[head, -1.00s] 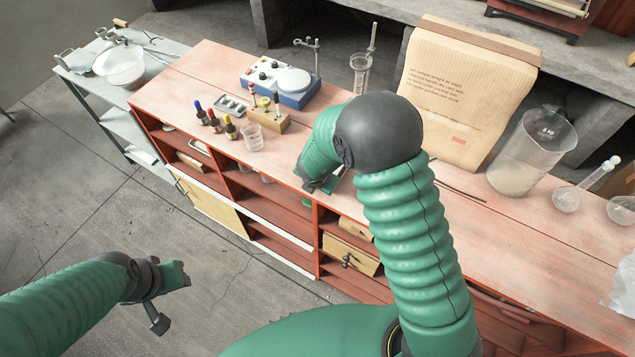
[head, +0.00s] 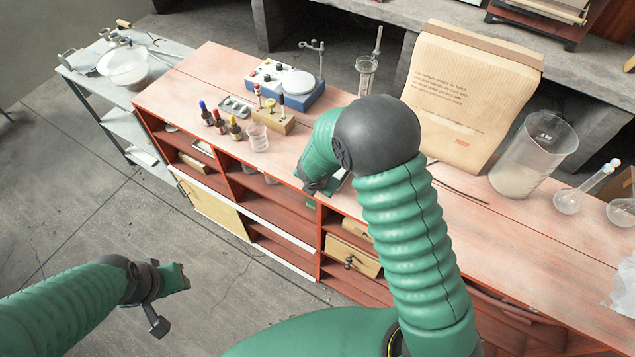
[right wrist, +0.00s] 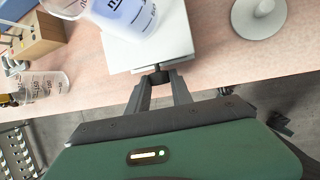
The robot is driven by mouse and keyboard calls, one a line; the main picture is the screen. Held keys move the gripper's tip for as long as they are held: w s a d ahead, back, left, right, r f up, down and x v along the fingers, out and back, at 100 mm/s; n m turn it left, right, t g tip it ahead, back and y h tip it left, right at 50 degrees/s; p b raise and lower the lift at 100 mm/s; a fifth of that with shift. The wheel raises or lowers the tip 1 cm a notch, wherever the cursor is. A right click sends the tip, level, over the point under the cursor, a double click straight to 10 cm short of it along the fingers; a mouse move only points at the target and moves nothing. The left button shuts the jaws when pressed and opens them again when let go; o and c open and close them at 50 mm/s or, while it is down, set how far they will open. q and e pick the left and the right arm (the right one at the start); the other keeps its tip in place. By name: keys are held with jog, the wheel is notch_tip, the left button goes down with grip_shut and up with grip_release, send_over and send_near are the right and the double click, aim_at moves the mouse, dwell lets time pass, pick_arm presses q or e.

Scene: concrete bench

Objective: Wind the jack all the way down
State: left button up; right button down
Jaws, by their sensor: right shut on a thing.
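The jack shows in the right wrist view as a pale square plate (right wrist: 172,48) by the bench's front edge, with a small dark knob (right wrist: 157,72) facing me. A beaker with blue contents (right wrist: 122,14) stands on the plate. My right gripper (right wrist: 158,78) is shut on the knob, its two fingers converging there. In the head view my right arm hides most of the jack, so its height is hard to judge. My left gripper (head: 183,278) hangs over the floor at lower left, away from the bench; its jaw opening is unclear.
On the reddish bench (head: 450,220), dropper bottles (head: 220,122), a small beaker (head: 257,138) and a wooden block (head: 273,122) stand left of my right arm. A paper bag (head: 470,95) and a large beaker (head: 533,155) stand to its right.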

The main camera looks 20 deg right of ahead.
jog(key=shift+w+r+p, duration=0.15)
jog(key=shift+r+p, duration=0.15)
jog(key=shift+p, duration=0.15)
jog(key=g+h+p, duration=0.1)
jog(key=p, duration=0.4)
jog(key=g+p, duration=0.1)
jog(key=p, duration=0.4)
jog(key=shift+w+r+h, duration=0.2)
jog(key=shift+r+h, duration=0.2)
jog(key=shift+w+a+f+n+g+h, duration=0.1)
jog(key=shift+w+f+n+g+h, duration=0.15)
jog(key=shift+f+n+g+h, duration=0.35)
jog(key=shift+f+g+b, duration=0.2)
jog(key=shift+g+b, duration=0.1)
jog(key=shift+b, duration=0.05)
jog(key=shift+s+r, duration=0.1)
jog(key=shift+r, duration=0.1)
jog(key=shift+a, duration=0.1)
jog(key=c, duration=1.3)
grip_release()
jog(key=shift+o, duration=0.9)
jog(key=shift+f, duration=0.15)
